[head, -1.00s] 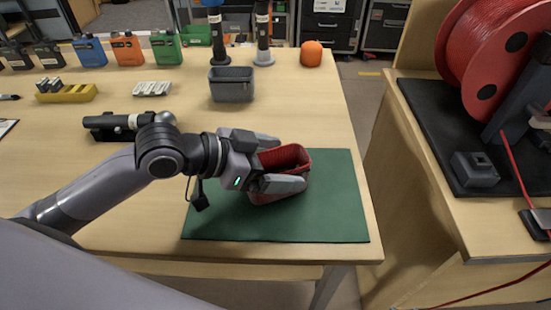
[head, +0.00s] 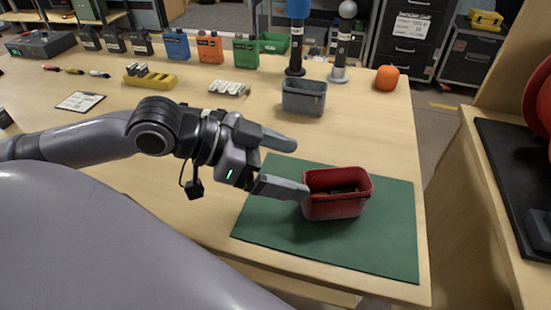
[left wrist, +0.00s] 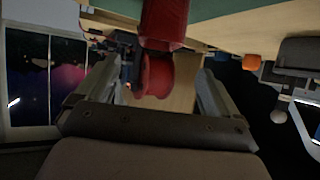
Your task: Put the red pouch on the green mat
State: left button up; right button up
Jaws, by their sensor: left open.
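The red pouch (head: 337,205) is an open-topped, box-like container with dark items inside. It stands upright on the green mat (head: 385,250) in the head view. My left gripper (head: 298,168) is open, just left of the pouch. The nearer fingertip is close to the pouch's left rim, and I cannot tell whether it touches. The farther finger is behind and left of it. Nothing is between the fingers in the head view. In the left wrist view, red (left wrist: 163,25) shows ahead between the open fingers (left wrist: 150,90). My right gripper is not in view.
A grey bin (head: 303,98) and an orange pumpkin-like object (head: 387,77) stand behind the mat. A yellow tray (head: 150,82) and a clipboard (head: 80,101) lie farther left. The table's right edge is close to the mat. Bare table lies left of the mat.

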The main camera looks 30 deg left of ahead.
pick_arm(q)
jog(key=shift+v, duration=0.9)
jog(key=shift+d, duration=0.1)
jog(key=shift+r, duration=0.15)
